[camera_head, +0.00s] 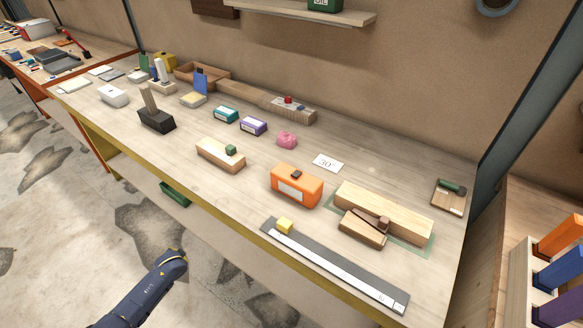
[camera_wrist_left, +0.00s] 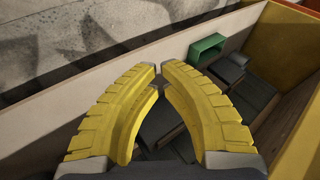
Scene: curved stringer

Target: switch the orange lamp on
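The orange lamp appears to be the orange box (camera_head: 297,188) near the front of the workbench, right of the middle. It has a pale front panel and a small dark piece (camera_head: 296,174) on top. I cannot tell from the panel whether it is lit. My left arm comes in from the bottom left in the head view. Its end is in front of the bench, well left of and apart from the orange box. In the left wrist view, the yellow fingers of my left gripper (camera_wrist_left: 159,70) nearly meet at the tips, with nothing between them. My right gripper is not in view.
A grey strip (camera_head: 335,264) with a yellow cube (camera_head: 285,226) lies before the orange box. Wooden blocks (camera_head: 384,212) stand to its right, another block (camera_head: 220,155) to its left. A green box (camera_head: 175,194) sits below the bench and shows in the wrist view (camera_wrist_left: 207,48).

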